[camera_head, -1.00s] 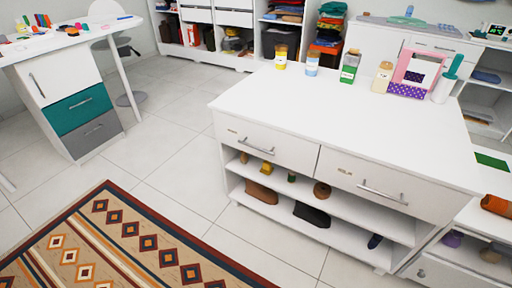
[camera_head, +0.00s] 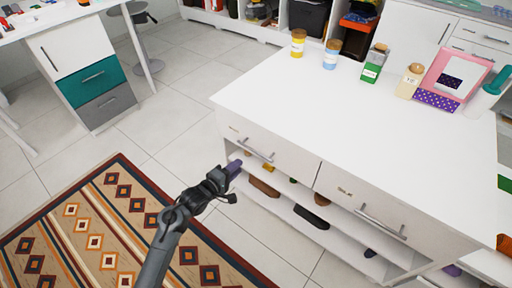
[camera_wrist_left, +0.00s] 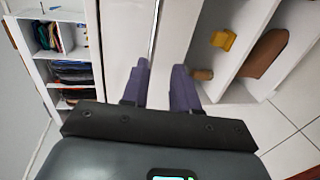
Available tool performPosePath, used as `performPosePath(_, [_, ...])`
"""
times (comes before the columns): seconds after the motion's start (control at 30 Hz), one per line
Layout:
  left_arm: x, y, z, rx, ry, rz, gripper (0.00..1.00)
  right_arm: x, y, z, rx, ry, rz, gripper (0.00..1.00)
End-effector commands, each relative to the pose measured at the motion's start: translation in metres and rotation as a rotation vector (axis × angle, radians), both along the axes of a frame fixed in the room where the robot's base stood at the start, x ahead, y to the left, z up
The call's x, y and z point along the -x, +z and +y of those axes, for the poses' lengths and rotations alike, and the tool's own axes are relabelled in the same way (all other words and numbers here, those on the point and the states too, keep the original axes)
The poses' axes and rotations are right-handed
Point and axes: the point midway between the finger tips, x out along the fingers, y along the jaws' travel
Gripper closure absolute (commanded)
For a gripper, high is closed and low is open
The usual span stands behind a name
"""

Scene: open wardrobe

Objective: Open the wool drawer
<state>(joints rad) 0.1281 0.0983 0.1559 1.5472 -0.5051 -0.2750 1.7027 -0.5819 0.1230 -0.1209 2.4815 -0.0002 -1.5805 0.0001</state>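A white island unit has two drawers side by side. The left drawer (camera_head: 275,152) has a small label, too small to read, and a metal bar handle (camera_head: 254,150). The right drawer (camera_head: 385,205) has a similar label and handle (camera_head: 380,221). Both drawers look shut. My left gripper (camera_head: 234,169) is just in front of the left drawer, near its handle and slightly below it. In the left wrist view its purple fingers (camera_wrist_left: 163,86) are apart, with the handle (camera_wrist_left: 153,36) running toward the gap between them. Whether it touches is unclear. My right gripper is out of view.
Open shelves under the drawers hold a brown item (camera_head: 264,187) and a dark item (camera_head: 311,217). Jars, including a green one (camera_head: 374,64), and a pink frame (camera_head: 449,80) stand on the top. A patterned rug (camera_head: 100,230) lies left on clear floor.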

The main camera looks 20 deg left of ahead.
Motion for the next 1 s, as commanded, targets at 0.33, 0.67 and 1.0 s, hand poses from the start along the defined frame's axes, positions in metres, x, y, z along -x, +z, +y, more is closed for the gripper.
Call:
performPosePath(0.33, [-0.043,-0.006,-0.013,-0.001,-0.002,-0.013,0.71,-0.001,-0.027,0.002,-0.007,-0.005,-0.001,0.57])
performPosePath(0.67, [-0.088,-0.014,-0.028,-0.001,0.000,-0.012,0.71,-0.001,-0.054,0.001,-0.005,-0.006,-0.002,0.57])
performPosePath(1.0, [-0.103,-0.015,-0.033,-0.002,-0.001,-0.010,0.71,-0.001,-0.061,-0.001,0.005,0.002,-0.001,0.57])
